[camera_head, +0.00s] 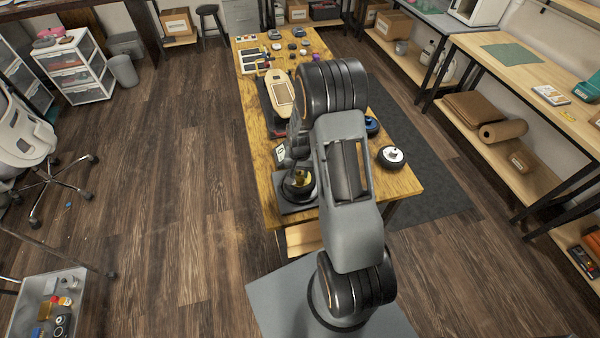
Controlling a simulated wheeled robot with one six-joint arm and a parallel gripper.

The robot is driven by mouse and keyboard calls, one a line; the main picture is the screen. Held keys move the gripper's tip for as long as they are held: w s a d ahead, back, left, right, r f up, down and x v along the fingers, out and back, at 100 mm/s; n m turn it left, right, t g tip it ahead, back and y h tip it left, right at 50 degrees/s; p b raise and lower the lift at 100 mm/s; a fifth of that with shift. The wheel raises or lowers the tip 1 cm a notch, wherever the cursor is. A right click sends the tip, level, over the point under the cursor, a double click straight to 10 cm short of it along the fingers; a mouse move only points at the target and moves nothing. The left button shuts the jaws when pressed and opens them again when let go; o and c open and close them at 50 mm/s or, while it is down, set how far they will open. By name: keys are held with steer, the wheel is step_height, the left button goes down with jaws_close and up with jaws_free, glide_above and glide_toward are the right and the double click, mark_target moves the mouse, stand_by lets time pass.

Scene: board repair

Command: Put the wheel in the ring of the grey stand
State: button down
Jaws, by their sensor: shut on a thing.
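My gripper (299,170) points down at the near left part of the wooden table, partly hidden by my own arm. It is shut on the wheel (299,183), a small dark round thing with a yellow middle. The grey stand (294,208) is at the table's near left edge, directly below my gripper. The wheel is at or just above the stand. The stand's ring is hard to make out, so I cannot tell whether the wheel is inside it or over it.
A black disc with a white top (391,156) lies on the table to the right. A light wooden board (281,92) lies behind my gripper, and several small parts are at the far end. A blue item (372,126) is partly hidden by my arm.

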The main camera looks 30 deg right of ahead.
steer(key=shift+f, duration=0.85)
steer(key=shift+f, duration=0.15)
steer(key=c, duration=0.8)
jaws_free()
